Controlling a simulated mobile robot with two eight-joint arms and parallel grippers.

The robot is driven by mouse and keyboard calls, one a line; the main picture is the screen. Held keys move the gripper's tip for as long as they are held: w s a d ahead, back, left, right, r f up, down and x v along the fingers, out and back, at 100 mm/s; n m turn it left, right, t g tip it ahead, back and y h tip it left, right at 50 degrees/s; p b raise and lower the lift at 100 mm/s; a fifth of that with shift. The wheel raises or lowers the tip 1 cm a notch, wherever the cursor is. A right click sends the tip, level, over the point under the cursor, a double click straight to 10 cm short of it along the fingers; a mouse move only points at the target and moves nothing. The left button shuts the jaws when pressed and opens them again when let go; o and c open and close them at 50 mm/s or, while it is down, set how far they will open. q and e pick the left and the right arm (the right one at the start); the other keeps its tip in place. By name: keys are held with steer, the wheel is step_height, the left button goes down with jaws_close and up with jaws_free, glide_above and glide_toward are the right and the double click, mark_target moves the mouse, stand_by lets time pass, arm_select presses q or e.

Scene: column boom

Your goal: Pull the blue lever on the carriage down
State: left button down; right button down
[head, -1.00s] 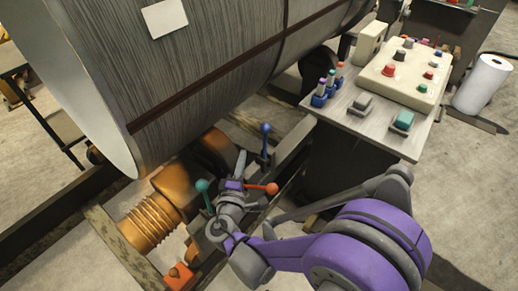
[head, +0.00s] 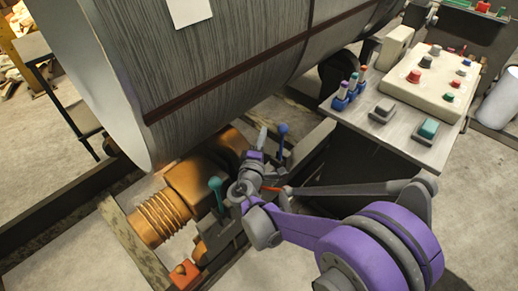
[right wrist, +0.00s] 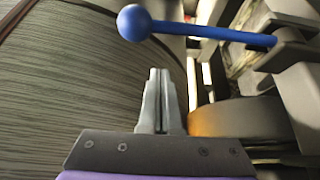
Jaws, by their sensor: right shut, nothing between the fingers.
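The blue lever (head: 282,140) stands up on the carriage (head: 235,222), with a round knob at its top. In the right wrist view the blue lever (right wrist: 205,31) shows its ball at the left and its rod running right into a grey mount. My right gripper (head: 262,137) is shut and empty, just left of the blue lever in the head view. In the right wrist view the shut fingers (right wrist: 159,75) point toward the space below the blue ball, with a visible gap between. My left gripper is out of view.
A teal-knobbed lever (head: 216,190) and a partly hidden red-orange lever (head: 272,189) are on the carriage near my right arm. A large grey drum (head: 225,75) looms behind. A control panel (head: 400,130) with several buttons stands at the right.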

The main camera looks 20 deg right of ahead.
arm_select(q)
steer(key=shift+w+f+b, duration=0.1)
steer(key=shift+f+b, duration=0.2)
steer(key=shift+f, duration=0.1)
arm_select(e)
steer(key=shift+s+d, duration=1.3)
steer(key=shift+s, duration=0.15)
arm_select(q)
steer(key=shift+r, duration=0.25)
arm_select(e)
steer(key=shift+s+d, duration=0.3)
steer(key=shift+s, duration=0.5)
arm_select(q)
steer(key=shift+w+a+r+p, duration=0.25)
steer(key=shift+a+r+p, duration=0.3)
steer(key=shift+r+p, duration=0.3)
arm_select(e)
steer(key=s+a, duration=0.4)
steer(key=a, duration=0.4)
steer(key=shift+s+a, duration=0.15)
steer(key=shift+s, duration=0.2)
